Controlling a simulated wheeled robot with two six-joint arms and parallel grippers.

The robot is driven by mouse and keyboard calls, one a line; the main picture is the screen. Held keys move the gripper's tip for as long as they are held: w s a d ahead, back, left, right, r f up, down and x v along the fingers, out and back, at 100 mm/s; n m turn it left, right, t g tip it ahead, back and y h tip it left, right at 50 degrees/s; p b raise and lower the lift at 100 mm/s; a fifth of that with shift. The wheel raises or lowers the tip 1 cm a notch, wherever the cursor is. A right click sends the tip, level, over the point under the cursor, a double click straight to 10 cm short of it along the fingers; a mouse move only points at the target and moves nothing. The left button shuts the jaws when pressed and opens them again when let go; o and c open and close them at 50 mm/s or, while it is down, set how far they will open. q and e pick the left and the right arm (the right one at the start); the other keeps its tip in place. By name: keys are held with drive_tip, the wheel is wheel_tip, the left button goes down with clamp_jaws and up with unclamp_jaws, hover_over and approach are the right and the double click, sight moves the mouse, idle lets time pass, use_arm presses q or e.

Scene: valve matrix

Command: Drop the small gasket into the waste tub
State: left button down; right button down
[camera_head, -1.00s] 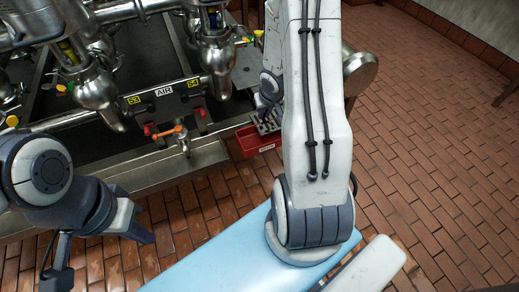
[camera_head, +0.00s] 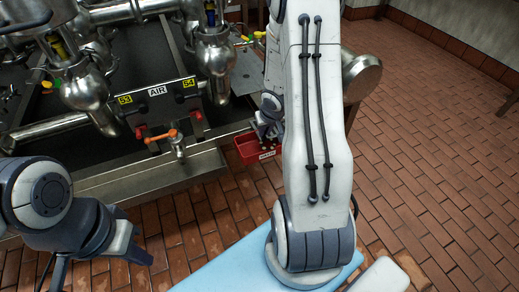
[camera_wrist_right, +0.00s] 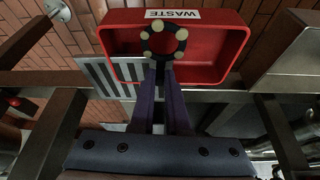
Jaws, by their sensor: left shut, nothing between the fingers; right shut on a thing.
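The small gasket is a dark ring with several pale round spots (camera_wrist_right: 149,37). It shows in the right wrist view at the tips of my right gripper (camera_wrist_right: 164,68), which is shut on its near edge. The red waste tub (camera_wrist_right: 215,62), labelled WASTE, lies behind the ring in that view, and the ring overlaps its opening. In the head view the tub (camera_head: 246,150) is at the front right corner of the metal frame, partly hidden by my right arm. My left gripper (camera_head: 143,253) is shut and empty at the lower left, away from the tub.
A slotted metal plate (camera_wrist_right: 98,75) lies beside the tub. The valve rig with steel valve bodies (camera_head: 216,60) and an orange-handled tap (camera_head: 165,136) fills the left and back. Open brick floor (camera_head: 440,150) lies to the right.

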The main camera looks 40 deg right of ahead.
drive_tip(key=c, duration=0.8)
unclamp_jaws()
drive_tip(key=shift+c, duration=0.2)
drive_tip(key=p+v, duration=0.7)
drive_tip(key=v, duration=0.3)
drive_tip(key=shift+r, duration=0.25)
